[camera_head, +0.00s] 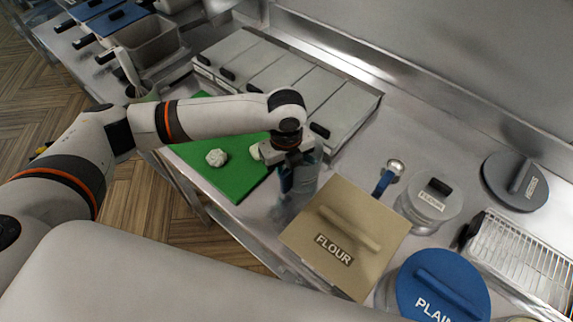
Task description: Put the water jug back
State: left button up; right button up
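The water jug (301,190) looks like a clear grey vessel with a blue part. It stands upright or nearly so just left of the flour box, over the steel counter. My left gripper (287,168) points down at the jug's top and left side. Its fingertips are largely hidden by my wrist and blend with the jug, so I cannot tell whether they close on it. I cannot tell whether the jug's base touches the counter. My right gripper is not in view.
A green board (240,181) with pale dough balls (216,157) lies left of the jug. A tan flour box (345,238), a clear lidded container (432,203), a blue-lidded tub (440,285) and a wire basket (520,262) crowd the right. Lidded steel bins (285,75) line the back.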

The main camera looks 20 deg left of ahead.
pick_arm(q)
notch_tip(320, 180, up, 11)
jog(key=shift+w+b, duration=0.1)
jog(key=shift+b, duration=1.1)
jog(key=shift+r, duration=0.65)
jog(key=shift+f, duration=0.1)
